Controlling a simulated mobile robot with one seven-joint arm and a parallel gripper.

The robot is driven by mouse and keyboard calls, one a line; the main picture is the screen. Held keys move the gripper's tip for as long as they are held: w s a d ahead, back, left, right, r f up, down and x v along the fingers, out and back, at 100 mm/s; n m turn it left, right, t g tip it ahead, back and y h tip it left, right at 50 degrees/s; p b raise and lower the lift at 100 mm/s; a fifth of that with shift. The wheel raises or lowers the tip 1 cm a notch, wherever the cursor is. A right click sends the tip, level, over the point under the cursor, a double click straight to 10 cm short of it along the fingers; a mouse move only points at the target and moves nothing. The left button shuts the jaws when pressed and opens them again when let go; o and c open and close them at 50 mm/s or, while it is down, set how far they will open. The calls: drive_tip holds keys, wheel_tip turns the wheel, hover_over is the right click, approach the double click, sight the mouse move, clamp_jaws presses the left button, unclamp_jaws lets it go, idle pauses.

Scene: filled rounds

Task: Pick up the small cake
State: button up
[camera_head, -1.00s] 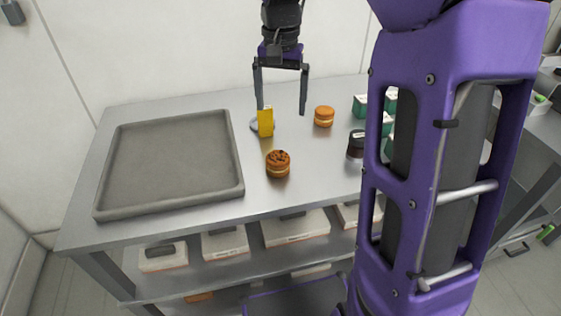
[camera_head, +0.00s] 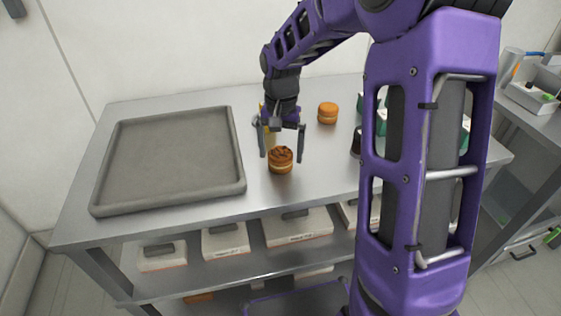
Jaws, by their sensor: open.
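A small round cake (camera_head: 281,160), brown with a pale middle layer and dark pieces on top, sits on the metal table. My gripper (camera_head: 281,155) is open, with its fingers pointing down on either side of the cake in the picture. I cannot tell whether the fingers are level with the cake or still above or behind it. A second small round item, an orange-brown layered one (camera_head: 328,113), stands farther back to the right.
A large empty grey tray (camera_head: 170,205) covers the left of the metal table (camera_head: 240,188). A yellow item (camera_head: 268,137) is mostly hidden behind my gripper. Green-and-white containers (camera_head: 381,118) and a dark jar (camera_head: 356,141) are partly hidden behind my arm. White boxes (camera_head: 298,228) lie on the shelf below.

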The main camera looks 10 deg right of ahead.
drive_tip(key=shift+f, duration=0.7)
drive_tip(key=c, duration=0.8)
